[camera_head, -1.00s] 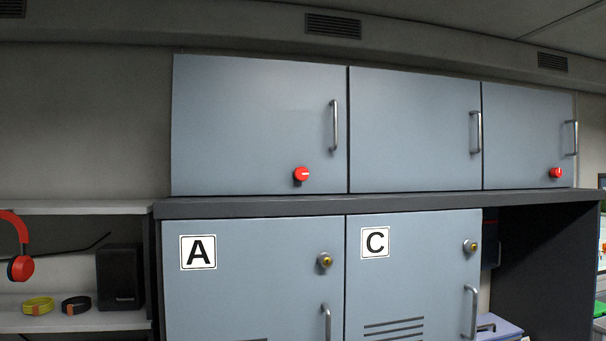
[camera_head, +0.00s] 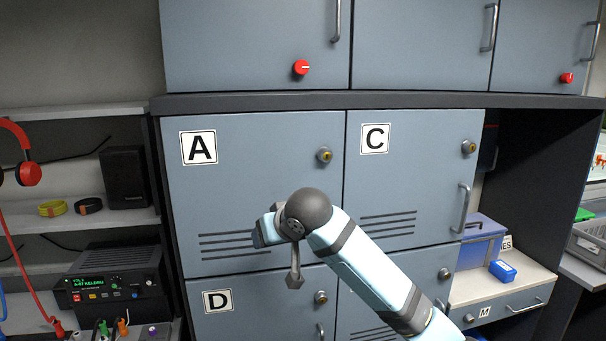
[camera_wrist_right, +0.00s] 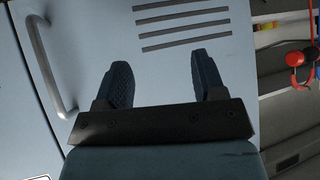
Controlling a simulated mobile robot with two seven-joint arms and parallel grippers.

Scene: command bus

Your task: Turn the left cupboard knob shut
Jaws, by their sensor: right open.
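The left cupboard knob (camera_head: 302,67) is red and round, with a pale mark across it that looks about level. It sits low on the right side of the upper left cupboard door (camera_head: 240,45), which looks closed flush. My right gripper (camera_head: 265,232) is in front of door A, well below the knob and apart from it. In the right wrist view my right gripper (camera_wrist_right: 162,80) is open, with two dark fingers spread and nothing between them. The knob is not in that view. My left gripper is in neither view.
A dark ledge (camera_head: 330,101) runs between the upper cupboards and door A (camera_head: 260,140). Door A's handle (camera_wrist_right: 45,65) shows in the right wrist view. A second red knob (camera_head: 566,78) is at the upper right. Red headphones (camera_head: 28,172) hang at left. Space before the upper doors looks clear.

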